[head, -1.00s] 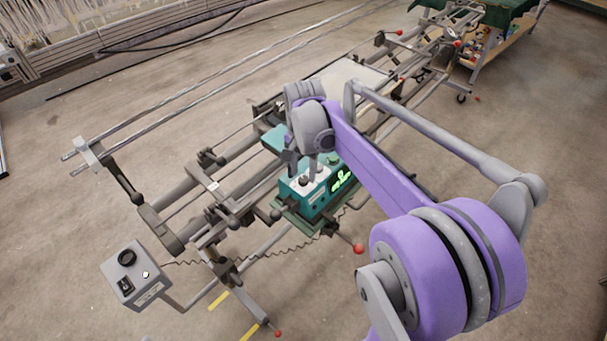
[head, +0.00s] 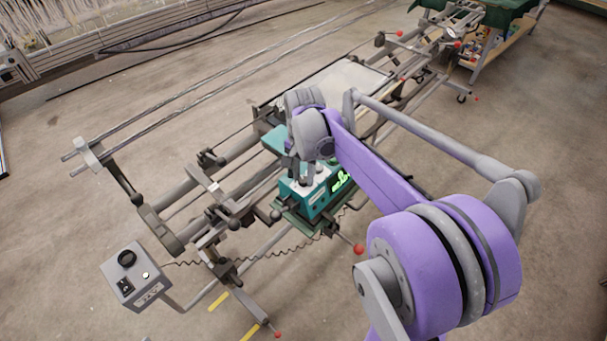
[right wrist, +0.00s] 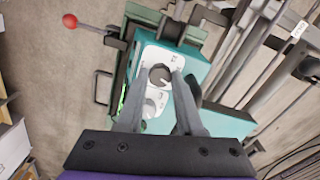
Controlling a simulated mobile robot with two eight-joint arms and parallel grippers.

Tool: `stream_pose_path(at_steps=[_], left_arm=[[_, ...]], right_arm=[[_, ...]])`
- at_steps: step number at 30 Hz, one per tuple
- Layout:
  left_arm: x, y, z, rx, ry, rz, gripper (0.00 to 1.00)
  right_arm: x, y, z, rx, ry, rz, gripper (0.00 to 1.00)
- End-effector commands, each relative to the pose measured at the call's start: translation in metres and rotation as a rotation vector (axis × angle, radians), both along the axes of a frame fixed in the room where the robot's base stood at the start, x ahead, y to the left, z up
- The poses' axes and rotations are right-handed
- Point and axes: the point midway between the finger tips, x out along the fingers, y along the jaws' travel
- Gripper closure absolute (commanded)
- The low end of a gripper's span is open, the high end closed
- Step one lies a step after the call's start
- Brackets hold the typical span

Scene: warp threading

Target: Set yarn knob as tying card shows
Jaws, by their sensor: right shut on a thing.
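A teal machine box (head: 318,204) sits on the knotting frame, with a bright green display (head: 341,180) on its side. In the right wrist view its pale top panel (right wrist: 176,62) carries a dark round knob (right wrist: 160,74) and a lighter grey knob (right wrist: 151,106). My right gripper (right wrist: 161,76) is over the panel with its fingers on either side of the dark knob, shut on it. In the head view the right gripper (head: 301,174) hides much of the panel. The panel's markings are too small to read. I cannot make out a tying card. My left gripper is not in view.
A grey control box (head: 138,276) with a black dial stands at the lower left. Rails and red-ball levers (head: 358,249) surround the teal box. A cart with a green cloth (head: 500,12) stands at the far right. The concrete floor around is mostly clear.

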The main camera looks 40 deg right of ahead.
Motion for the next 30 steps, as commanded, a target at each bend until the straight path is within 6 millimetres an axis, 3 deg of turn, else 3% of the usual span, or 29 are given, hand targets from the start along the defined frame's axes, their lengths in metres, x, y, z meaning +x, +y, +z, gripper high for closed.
stream_pose_path(at_steps=[11,30], left_arm=[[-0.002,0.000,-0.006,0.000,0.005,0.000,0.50],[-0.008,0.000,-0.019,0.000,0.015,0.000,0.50]], right_arm=[[0.000,0.000,0.000,0.000,0.000,0.155,1.00],[0.000,0.000,0.000,-0.001,0.000,0.750,1.00]])
